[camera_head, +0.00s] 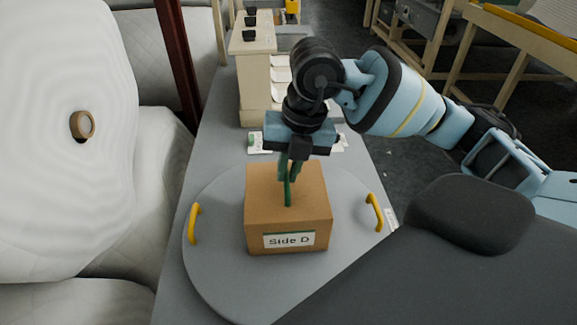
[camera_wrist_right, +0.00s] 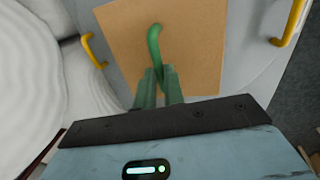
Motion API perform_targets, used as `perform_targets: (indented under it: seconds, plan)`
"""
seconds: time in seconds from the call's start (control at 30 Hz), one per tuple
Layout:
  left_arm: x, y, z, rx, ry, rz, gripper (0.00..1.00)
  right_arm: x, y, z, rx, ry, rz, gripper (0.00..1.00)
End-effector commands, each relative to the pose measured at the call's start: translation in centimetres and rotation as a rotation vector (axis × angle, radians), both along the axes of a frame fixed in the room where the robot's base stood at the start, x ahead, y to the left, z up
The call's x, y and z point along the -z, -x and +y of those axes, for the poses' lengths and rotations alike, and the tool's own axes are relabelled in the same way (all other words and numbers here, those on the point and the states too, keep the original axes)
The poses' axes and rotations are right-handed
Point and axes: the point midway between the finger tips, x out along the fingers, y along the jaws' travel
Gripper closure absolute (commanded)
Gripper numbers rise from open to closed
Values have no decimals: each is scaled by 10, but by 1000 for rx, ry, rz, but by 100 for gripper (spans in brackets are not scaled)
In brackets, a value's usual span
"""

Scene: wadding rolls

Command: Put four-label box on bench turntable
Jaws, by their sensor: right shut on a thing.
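The four-label box (camera_head: 287,215) is a brown cardboard box with a white "Side D" label on its front face. It sits upright on the round grey turntable (camera_head: 220,270), which has yellow handles at its left and right. A green handle (camera_head: 287,190) rises from the box top; it also shows in the right wrist view (camera_wrist_right: 154,45). My right gripper (camera_head: 290,172) is above the box, its green fingers (camera_wrist_right: 158,90) shut on the handle. The other labelled sides are hidden. My left gripper is out of view.
Large white wadding rolls (camera_head: 60,150) stand close along the left of the grey bench (camera_head: 210,145). A dark red post (camera_head: 177,60) rises there.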

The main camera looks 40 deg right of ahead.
Motion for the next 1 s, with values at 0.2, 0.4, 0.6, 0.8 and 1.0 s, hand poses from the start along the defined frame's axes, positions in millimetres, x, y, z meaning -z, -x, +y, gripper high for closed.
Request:
perform_targets:
  seconds: [0.2,0.4,0.6,0.8,1.0]
  plan:
    - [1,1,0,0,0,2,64,2,0,0,0,0,0,85]
    - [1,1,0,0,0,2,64,2,0,0,0,0,0,68]
    - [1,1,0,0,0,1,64,2,0,0,0,0,0,68]
    - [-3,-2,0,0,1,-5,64,-14,0,-2,2,-1,-4,68]
    - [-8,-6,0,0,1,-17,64,-53,4,-8,1,-2,-7,68]
